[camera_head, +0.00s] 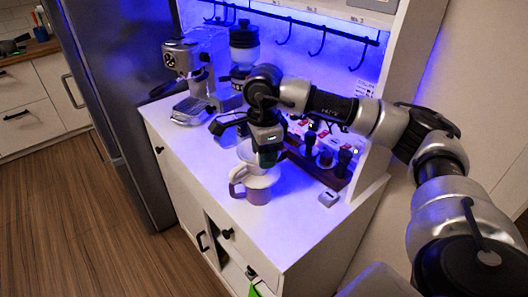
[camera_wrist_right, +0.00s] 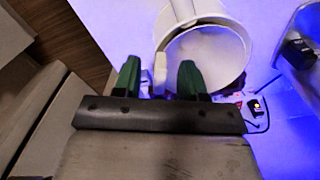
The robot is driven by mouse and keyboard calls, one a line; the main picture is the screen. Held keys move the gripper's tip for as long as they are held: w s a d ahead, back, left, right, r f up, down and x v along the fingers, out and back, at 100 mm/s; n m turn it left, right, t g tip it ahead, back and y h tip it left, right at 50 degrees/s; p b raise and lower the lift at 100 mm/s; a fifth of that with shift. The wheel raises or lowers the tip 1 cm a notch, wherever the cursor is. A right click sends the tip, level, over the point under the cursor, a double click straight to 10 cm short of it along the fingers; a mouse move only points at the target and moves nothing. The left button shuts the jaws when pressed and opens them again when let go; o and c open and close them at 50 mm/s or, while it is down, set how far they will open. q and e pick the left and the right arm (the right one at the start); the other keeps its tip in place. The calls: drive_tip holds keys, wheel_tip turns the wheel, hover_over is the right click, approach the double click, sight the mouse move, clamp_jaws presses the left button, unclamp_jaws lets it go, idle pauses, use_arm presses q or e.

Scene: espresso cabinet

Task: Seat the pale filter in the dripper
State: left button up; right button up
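A white handled vessel (camera_head: 258,192) stands near the front of the counter in the head view. A pale cone-like piece (camera_head: 246,152) shows above it, partly hidden by my right gripper (camera_head: 268,158). I cannot tell filter from dripper for certain there. In the right wrist view, a wide white round rim (camera_wrist_right: 205,28) with a pale inside lies just beyond the fingers. My right gripper (camera_wrist_right: 160,80) has its green fingertips apart. A narrow white upright piece (camera_wrist_right: 160,74) stands between them, with gaps visible on both sides. My left gripper is not in view.
An espresso machine (camera_head: 190,75) and a grinder (camera_head: 243,50) stand at the back left. A dark wooden rack (camera_head: 318,170) with black-handled tools lies to the right. A small pale block (camera_head: 329,198) sits near the right edge. The front-left counter is clear.

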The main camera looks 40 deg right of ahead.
drive_tip(key=shift+r, duration=0.1)
drive_tip(key=shift+r, duration=0.3)
wheel_tip(320, 180, up, 9)
drive_tip(key=shift+r+b, duration=0.1)
drive_tip(key=shift+b, duration=0.55)
drive_tip(key=shift+r, duration=0.4)
